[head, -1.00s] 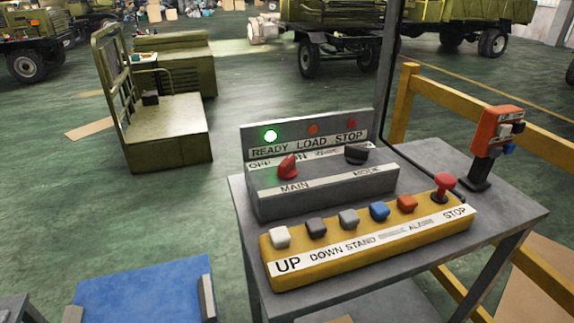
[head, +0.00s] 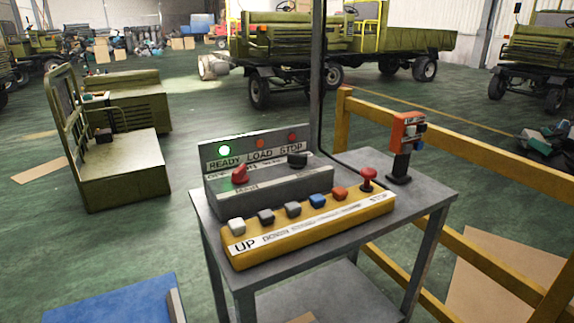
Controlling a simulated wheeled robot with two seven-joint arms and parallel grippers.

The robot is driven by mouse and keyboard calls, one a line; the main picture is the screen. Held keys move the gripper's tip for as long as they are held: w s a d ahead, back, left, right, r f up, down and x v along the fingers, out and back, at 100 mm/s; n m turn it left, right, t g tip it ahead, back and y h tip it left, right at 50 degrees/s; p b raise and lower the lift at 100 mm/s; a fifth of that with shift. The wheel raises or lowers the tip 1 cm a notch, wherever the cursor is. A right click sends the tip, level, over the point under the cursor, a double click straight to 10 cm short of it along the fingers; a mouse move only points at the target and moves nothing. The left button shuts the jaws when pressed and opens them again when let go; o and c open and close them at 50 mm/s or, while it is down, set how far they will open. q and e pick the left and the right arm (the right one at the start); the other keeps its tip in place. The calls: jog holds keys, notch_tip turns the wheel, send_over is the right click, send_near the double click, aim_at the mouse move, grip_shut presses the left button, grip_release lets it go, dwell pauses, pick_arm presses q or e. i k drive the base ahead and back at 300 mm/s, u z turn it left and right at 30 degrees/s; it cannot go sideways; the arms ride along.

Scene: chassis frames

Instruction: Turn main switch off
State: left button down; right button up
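The main switch (head: 240,175) is a red rotary knob on the grey control box (head: 290,187), in the middle of the head view. The knob is tilted, its upper end leaning to the right. In this view its position against the small labels is too blurred to read. The green READY lamp (head: 224,150) above it is lit. The LOAD lamp (head: 260,144) and STOP lamp (head: 292,137) are dull red. A black motor knob (head: 297,160) sits right of the main switch. Neither of my grippers is in view.
A yellow button panel (head: 310,228) lies in front of the box on the grey metal table (head: 425,190). An orange control unit (head: 406,132) stands at the table's right. A yellow railing (head: 450,160) runs behind and right. A blue surface (head: 120,303) is at lower left.

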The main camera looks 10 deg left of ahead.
aim_at(239, 177)
jog(key=z, duration=1.1)
jog(key=i, duration=0.9)
jog(key=u, duration=3.15)
